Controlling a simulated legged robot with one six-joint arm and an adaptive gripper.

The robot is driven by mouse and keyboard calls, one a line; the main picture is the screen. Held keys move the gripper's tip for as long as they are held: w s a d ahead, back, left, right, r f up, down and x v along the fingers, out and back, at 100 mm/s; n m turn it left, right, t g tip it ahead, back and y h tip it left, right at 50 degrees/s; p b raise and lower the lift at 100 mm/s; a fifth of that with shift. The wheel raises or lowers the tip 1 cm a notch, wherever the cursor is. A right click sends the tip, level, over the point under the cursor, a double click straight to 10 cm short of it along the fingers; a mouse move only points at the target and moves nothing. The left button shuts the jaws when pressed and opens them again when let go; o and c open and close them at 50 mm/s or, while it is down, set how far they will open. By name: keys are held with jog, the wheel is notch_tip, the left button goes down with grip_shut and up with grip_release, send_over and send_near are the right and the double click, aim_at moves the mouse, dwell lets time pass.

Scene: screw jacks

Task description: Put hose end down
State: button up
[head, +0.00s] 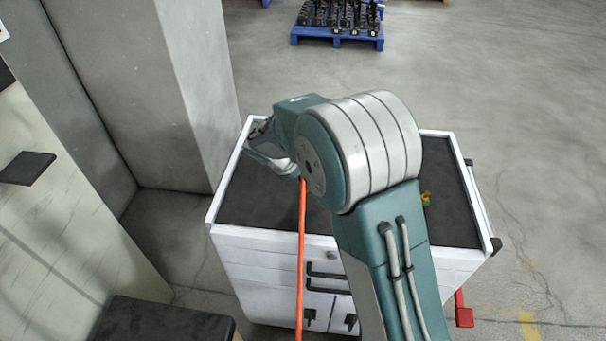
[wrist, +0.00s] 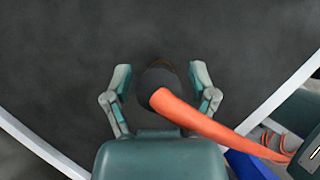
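The hose end (wrist: 158,80) is a dark, rounded fitting on an orange hose (wrist: 205,124). In the wrist view it sits between the two fingers of my gripper (wrist: 160,83), over the dark cart top. A narrow gap shows on each side of it, so the fingers look open around it. The orange hose (head: 301,260) there hangs down past the front of the white cart (head: 270,260). I cannot tell whether the hose end touches the dark top (head: 250,205).
A concrete pillar (head: 185,90) stands close behind the cart's left side. A blue pallet with several dark parts (head: 337,40) is far back. Much of the dark top is clear.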

jog(key=v, duration=1.2)
jog(key=s+d+r+m+y, duration=0.3)
jog(key=s+d+r+m, duration=0.5)
jog(key=s+d+m, duration=0.3)
jog(key=s+d+m+t+y, duration=0.1)
jog(key=s+d+m, duration=0.2)
jog(key=s+m, duration=0.3)
jog(key=s+d+m+t+y, duration=0.1)
jog(key=s+d+m, duration=0.1)
jog(key=s+m, duration=0.5)
jog(key=s, duration=0.2)
jog(key=shift+s+d+m+y, duration=0.25)
jog(key=shift+d+m+y, duration=0.05)
jog(key=shift+d, duration=0.05)
jog(key=shift+r, duration=0.1)
jog(key=shift+c, duration=1.2)
jog(key=shift+a, duration=0.15)
